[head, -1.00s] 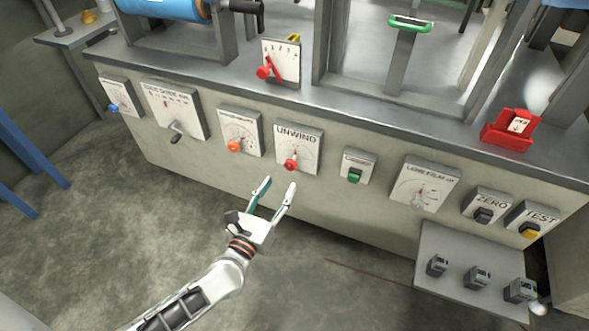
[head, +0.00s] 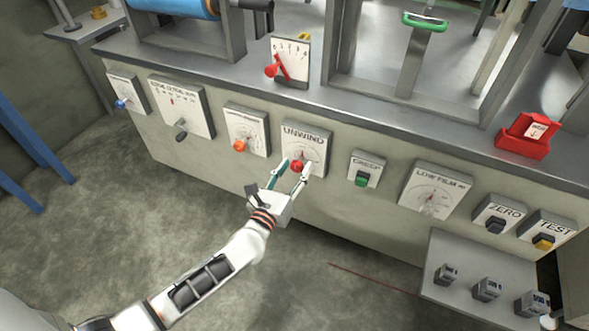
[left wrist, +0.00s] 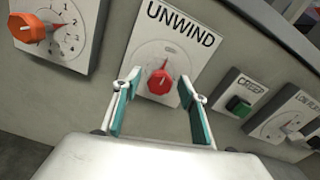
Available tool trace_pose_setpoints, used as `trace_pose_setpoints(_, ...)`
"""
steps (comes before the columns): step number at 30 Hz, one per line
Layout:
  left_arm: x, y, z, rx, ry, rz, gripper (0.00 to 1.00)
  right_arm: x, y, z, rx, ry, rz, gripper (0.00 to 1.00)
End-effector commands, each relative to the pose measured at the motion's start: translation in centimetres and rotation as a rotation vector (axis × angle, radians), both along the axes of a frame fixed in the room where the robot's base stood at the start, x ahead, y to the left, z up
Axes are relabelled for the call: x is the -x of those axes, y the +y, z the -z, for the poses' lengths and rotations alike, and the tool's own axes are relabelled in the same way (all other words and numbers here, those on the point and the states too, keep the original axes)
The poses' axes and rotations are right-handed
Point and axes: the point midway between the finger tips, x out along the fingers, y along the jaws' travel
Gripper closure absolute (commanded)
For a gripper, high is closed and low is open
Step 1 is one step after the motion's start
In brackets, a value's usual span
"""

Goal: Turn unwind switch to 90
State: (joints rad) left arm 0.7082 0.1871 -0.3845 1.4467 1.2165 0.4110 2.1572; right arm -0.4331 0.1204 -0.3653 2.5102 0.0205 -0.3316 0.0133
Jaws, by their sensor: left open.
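The unwind switch is a red knob (head: 297,167) on a white dial plate (head: 313,141) labelled UNWIND on the machine's front. In the left wrist view the red knob (left wrist: 159,82) sits between my fingers, farther off, with its pointer tip up and slightly right. The dial's numbers are too small to read. My left gripper (head: 290,170) is open, its fingertips close to the knob, one on each side. It also shows in the left wrist view (left wrist: 160,92), fingers wide apart. Contact with the knob cannot be made out. My right gripper is not in view.
An orange knob (head: 239,146) on another dial is left of UNWIND. A shelf (head: 470,262) with several weights juts out at lower right. The floor in front is clear.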

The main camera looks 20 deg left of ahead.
Motion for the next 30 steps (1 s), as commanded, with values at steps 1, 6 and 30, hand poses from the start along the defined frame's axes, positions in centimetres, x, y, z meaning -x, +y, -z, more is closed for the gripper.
trace_pose_setpoints(1,0.0,0.0,0.0,0.000,0.000,0.000,0.58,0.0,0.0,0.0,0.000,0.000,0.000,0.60)
trace_pose_setpoints(6,0.0,0.0,0.0,0.000,0.000,0.000,0.96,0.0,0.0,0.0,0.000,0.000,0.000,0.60)
trace_pose_setpoints(30,0.0,-0.1,-0.3,-0.336,-0.014,-0.001,0.96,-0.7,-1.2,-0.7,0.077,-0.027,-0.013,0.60)
